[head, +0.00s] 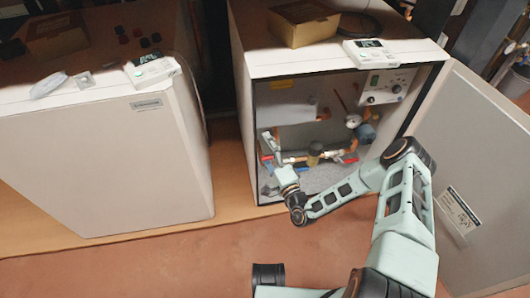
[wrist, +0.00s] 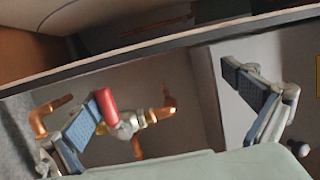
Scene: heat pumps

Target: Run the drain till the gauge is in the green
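My gripper (wrist: 166,97) is open in the wrist view, its two padded fingers wide apart. A valve with a red handle (wrist: 107,106) on copper pipes sits right by the left finger; I cannot tell if they touch. Nothing is held between the fingers. In the head view my gripper (head: 272,148) reaches into the left side of the open heat pump cabinet (head: 240,110), near the pipework low inside. A small white round gauge (head: 353,121) is at the right inside the cabinet; its needle and green zone are too small to read. Which valve is the drain is not clear.
The cabinet's open door (head: 465,150) stands at the right, close to my arm. A control panel (head: 387,86) is inside at upper right. A cardboard box (head: 302,22) and a white controller (head: 368,53) lie on top. A closed second unit (head: 120,165) stands at the left.

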